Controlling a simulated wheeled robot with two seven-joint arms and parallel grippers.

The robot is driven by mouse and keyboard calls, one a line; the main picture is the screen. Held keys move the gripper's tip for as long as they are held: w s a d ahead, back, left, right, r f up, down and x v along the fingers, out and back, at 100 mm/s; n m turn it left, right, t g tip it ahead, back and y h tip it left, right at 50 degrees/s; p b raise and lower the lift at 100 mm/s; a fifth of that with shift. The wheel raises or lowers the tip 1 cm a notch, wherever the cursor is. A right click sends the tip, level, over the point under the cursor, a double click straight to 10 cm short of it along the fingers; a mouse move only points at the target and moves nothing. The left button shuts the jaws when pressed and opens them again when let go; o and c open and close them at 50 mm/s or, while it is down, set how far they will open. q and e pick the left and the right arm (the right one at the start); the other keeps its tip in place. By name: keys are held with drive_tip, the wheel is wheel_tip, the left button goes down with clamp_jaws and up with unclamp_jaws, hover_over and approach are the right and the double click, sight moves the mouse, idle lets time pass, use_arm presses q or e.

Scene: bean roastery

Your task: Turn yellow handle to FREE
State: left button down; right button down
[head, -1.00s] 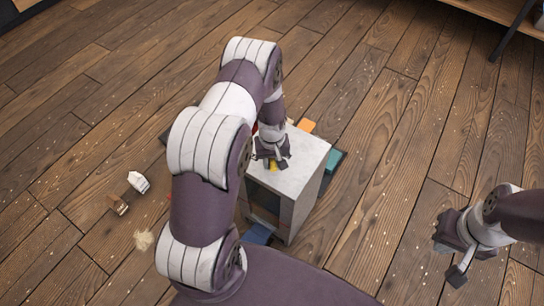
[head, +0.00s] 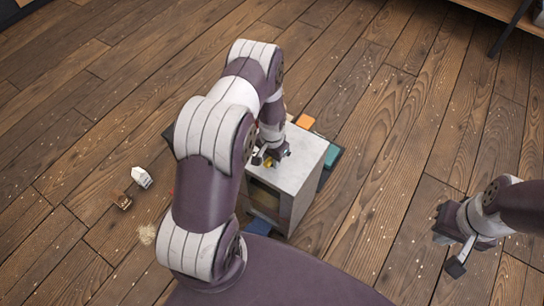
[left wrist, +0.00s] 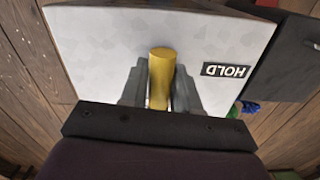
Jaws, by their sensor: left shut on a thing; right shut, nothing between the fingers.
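A pale grey box (head: 306,162) stands on the floor in the head view, with my left arm reaching over it. The yellow handle (left wrist: 162,62) is on its top face, and in the left wrist view the handle lies between the two fingers of my left gripper (left wrist: 160,88). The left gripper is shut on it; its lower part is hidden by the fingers. A black label reading HOLD (left wrist: 226,70) is on the box face to the right of the handle. No FREE label shows. My right gripper (head: 452,248) is shut and empty, above the floor at the right.
Around the box lie an orange piece (head: 305,121) and a teal piece (head: 331,157). A small white carton (head: 142,178) and a brown item (head: 121,200) lie on the floor at left. The wood floor right of the box is clear.

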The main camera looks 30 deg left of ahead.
use_arm(q)
drive_tip(key=c, duration=1.8)
unclamp_jaws()
drive_tip(key=shift+m, duration=0.6)
drive_tip(key=o, duration=0.9)
drive_tip(key=shift+o, duration=0.2)
wheel_tip(320, 180, up, 13)
drive_tip(key=p, duration=0.3)
drive_tip(key=shift+f, duration=0.15)
